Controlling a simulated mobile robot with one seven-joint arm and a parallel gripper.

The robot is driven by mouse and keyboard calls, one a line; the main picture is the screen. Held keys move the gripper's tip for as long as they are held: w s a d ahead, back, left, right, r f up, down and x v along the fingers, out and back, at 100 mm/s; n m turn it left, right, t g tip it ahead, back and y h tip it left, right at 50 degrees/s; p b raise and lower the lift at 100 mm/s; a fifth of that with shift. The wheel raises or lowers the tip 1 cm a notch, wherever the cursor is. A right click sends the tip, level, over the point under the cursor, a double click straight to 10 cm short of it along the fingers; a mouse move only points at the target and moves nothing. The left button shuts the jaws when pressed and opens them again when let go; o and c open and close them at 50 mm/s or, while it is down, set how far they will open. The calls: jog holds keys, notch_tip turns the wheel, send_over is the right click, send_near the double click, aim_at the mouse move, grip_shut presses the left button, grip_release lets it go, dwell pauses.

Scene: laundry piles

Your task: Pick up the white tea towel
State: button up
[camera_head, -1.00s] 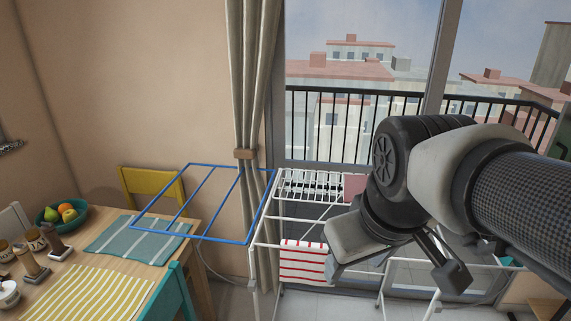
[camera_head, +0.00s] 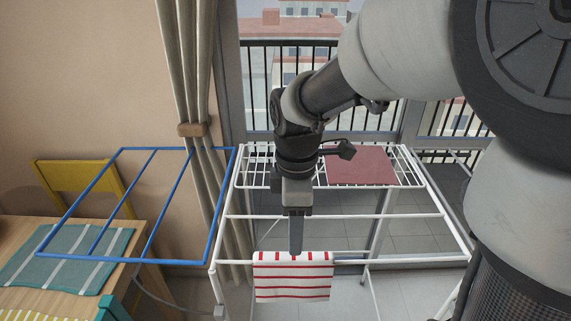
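The white tea towel (camera_head: 292,284) has red stripes and hangs over the front rail of the white drying rack (camera_head: 430,263). My gripper (camera_head: 296,250) points down, with its tip at the towel's top edge in the picture. I see the fingers edge-on, one in front of the other, so the gap between them is hidden. I cannot tell whether the tip touches the towel.
A dark pink cloth (camera_head: 360,167) lies on the rack's back wire shelf. A blue folding wing (camera_head: 232,190) reaches left toward a wooden table (camera_head: 150,225) with a teal striped mat (camera_head: 62,255). A yellow chair (camera_head: 75,180) and a curtain (camera_head: 190,90) stand behind.

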aim_at(293, 266)
notch_tip(293, 266, down, 14)
jog(key=shift+r+b, duration=0.15)
jog(key=shift+b, duration=0.85)
jog(key=c, duration=1.2)
jog(key=shift+r, duration=0.15)
